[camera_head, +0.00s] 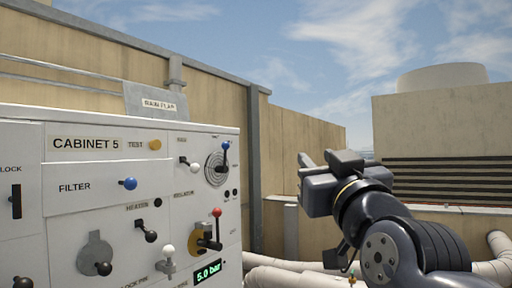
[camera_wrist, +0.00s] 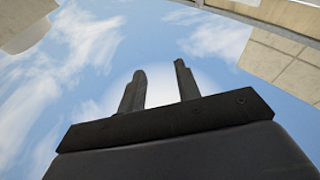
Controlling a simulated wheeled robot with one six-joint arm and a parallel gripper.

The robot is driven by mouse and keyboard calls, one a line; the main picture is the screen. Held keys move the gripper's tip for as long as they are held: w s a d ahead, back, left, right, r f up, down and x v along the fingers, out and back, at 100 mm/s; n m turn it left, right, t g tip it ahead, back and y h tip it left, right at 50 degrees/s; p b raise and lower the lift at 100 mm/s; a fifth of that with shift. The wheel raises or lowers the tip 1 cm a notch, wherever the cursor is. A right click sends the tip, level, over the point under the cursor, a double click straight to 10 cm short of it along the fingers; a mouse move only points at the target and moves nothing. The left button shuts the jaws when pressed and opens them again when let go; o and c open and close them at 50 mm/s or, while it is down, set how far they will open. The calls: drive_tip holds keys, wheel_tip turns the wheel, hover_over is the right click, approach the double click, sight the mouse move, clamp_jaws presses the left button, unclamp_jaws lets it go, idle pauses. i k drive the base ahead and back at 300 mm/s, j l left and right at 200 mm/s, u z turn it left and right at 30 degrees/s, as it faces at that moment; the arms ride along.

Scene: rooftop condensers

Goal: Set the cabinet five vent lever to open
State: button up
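The cabinet (camera_head: 100,200), labelled CABINET 5, fills the left of the head view. Near its upper right is a round grille (camera_head: 214,172) with a blue-knobbed lever (camera_head: 225,147) in front, its knob at the top. This looks like the vent lever, but the small label beside it is too blurred to read. My gripper (camera_head: 318,170) is raised in the air to the right of the cabinet, well apart from it. In the wrist view my gripper (camera_wrist: 160,80) has its two fingers apart with only sky between them.
A red-knobbed lever (camera_head: 217,213) sits below the grille, above a 5.0 bar display (camera_head: 208,272). A white-knobbed switch (camera_head: 190,164) is left of the grille. A rain flap (camera_head: 155,103) stands on top. Pipes (camera_head: 290,280) run low behind. Open air separates gripper and cabinet.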

sight(225, 146)
drive_tip(key=i+u, duration=0.15)
drive_tip(key=u, duration=0.2)
drive_tip(key=i+u, duration=0.15)
drive_tip(key=u, duration=0.2)
drive_tip(key=i+l+u, duration=0.1)
drive_tip(key=u, duration=0.25)
drive_tip(key=i+l, duration=0.25)
drive_tip(key=i+l+u, duration=0.1)
drive_tip(key=l, duration=0.35)
drive_tip(key=i+l, duration=0.3)
drive_tip(key=i+l+u, duration=0.1)
drive_tip(key=l, duration=0.3)
drive_tip(key=i+l+u, duration=0.1)
drive_tip(key=i+l, duration=0.2)
drive_tip(key=l, duration=0.1)
